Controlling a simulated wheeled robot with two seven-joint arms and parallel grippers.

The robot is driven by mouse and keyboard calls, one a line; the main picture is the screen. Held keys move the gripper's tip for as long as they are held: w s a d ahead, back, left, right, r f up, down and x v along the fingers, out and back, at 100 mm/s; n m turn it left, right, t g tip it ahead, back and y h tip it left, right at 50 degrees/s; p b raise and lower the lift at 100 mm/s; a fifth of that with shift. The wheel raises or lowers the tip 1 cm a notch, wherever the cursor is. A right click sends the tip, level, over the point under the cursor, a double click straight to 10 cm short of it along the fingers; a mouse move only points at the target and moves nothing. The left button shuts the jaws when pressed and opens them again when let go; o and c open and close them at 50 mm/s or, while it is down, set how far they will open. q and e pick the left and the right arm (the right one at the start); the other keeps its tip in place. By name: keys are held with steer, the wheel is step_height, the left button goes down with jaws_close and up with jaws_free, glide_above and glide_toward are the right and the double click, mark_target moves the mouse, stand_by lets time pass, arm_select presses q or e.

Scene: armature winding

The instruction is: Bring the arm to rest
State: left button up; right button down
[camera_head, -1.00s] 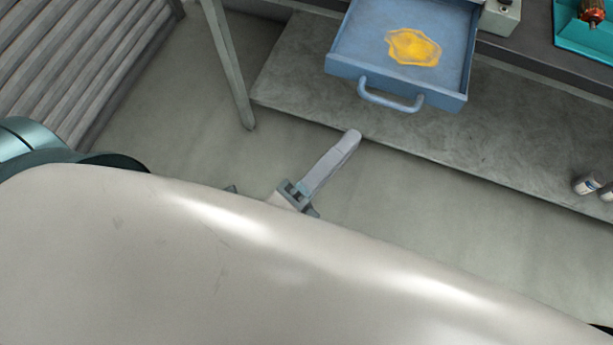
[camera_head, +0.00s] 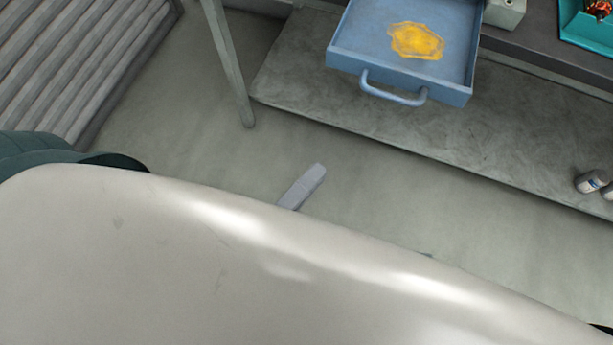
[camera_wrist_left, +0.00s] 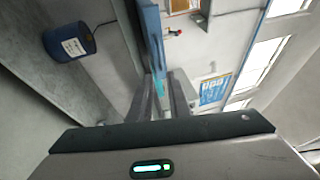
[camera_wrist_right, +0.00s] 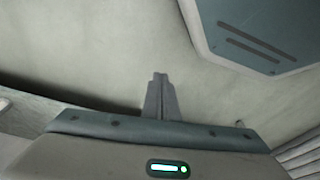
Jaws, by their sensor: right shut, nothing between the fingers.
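My left gripper (camera_head: 303,186) shows in the head view as a grey finger past the edge of my pale body shell, over bare floor. The rest of it is hidden behind the shell. In the left wrist view its two fingers (camera_wrist_left: 162,76) stand apart, with a gap and nothing held between them. My right gripper shows in the right wrist view, its fingers (camera_wrist_right: 160,76) together and empty, with plain floor around them. I cannot make out the right gripper in the head view.
An open blue drawer (camera_head: 358,40) with a yellow stain (camera_head: 416,41) stands out from the bench. Below is a grey shelf (camera_head: 330,95) with small bottles (camera_head: 590,182) at right. A table leg (camera_head: 228,65) stands at left. A teal tray (camera_head: 590,35) is at top right. Floor between is clear.

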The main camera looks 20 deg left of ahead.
arm_select(q)
steer(key=shift+s+a, duration=0.1)
steer(key=shift+s, duration=0.05)
arm_select(e)
steer(key=shift+r, duration=0.2)
stand_by(0.4)
